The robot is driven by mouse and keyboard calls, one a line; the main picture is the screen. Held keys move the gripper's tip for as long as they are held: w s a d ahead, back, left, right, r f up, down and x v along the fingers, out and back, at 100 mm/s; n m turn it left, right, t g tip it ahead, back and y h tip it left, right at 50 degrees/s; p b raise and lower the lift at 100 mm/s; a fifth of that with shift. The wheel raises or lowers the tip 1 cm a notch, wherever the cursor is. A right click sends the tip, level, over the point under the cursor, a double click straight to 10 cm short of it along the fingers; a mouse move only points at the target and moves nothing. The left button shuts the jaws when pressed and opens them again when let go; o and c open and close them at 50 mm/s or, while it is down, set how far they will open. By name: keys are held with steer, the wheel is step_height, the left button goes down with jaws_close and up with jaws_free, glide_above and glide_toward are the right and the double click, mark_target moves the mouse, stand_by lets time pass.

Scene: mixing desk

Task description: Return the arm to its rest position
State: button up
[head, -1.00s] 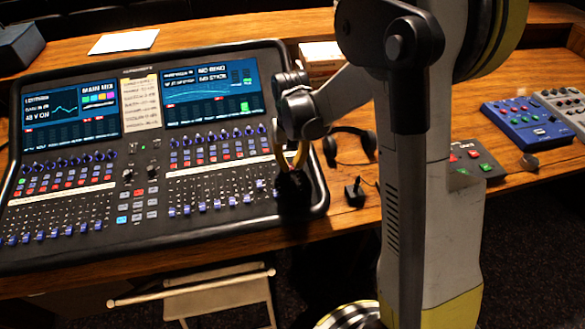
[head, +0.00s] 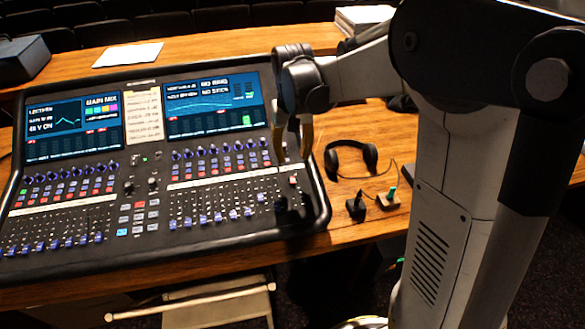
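My gripper (head: 293,203) hangs pointing down over the right edge of the large mixing console (head: 150,254). Its two yellowish fingers with dark tips stand apart, and nothing shows between them. The tips look close to the console's right-hand faders, but I cannot tell whether they touch. My arm reaches from the right of the picture across to the gripper, with its wrist in front of the right screen's edge. My arm's large links cover the right side of the view and hide the desk there.
Black headphones (head: 370,155) and two small stick controls, a black one (head: 355,203) and one with a green top (head: 391,196), lie right of the gripper on the wooden desk (head: 345,120). A paper stack (head: 363,17) is behind.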

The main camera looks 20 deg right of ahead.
steer(key=shift+r, duration=1.35)
steer(key=s+r+t, duration=0.2)
steer(key=s+t, duration=0.1)
steer(key=s, duration=0.6)
steer(key=s+r+n+t, duration=0.1)
steer(key=s+t, duration=0.3)
steer(key=s, duration=0.5)
steer(key=shift+a+r+b, duration=0.35)
steer(key=shift+a+r, duration=0.05)
steer(key=shift+r, duration=0.35)
